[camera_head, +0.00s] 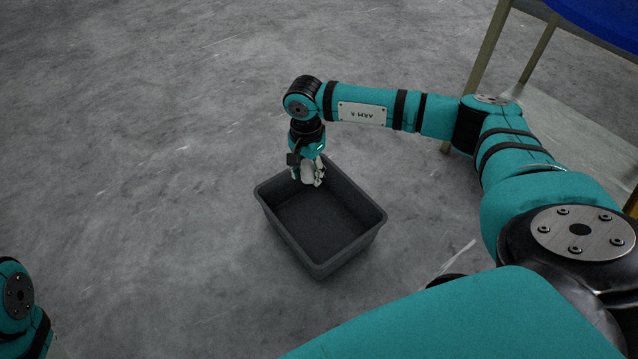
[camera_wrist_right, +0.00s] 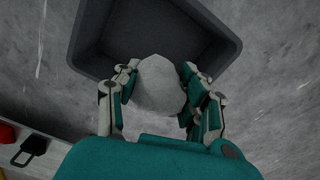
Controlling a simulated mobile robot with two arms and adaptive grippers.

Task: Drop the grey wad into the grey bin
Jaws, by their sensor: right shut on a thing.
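The grey bin (camera_head: 320,262) stands on the floor in the middle of the head view, and its interior looks empty. It also shows at the top of the right wrist view (camera_wrist_right: 232,44). My right gripper (camera_head: 312,180) is over the bin's far side, pointing down. It is shut on the grey wad (camera_wrist_right: 158,86), a pale rounded lump between its fingers in the right wrist view. In the head view the wad is mostly hidden by the fingers. My left gripper is out of view; only part of my left arm shows at the lower left.
Bare concrete floor (camera_head: 140,130) surrounds the bin. A table with a blue top (camera_head: 605,18) and slim legs stands at the upper right, behind my right arm. A red object (camera_wrist_right: 7,133) lies at the left edge of the right wrist view.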

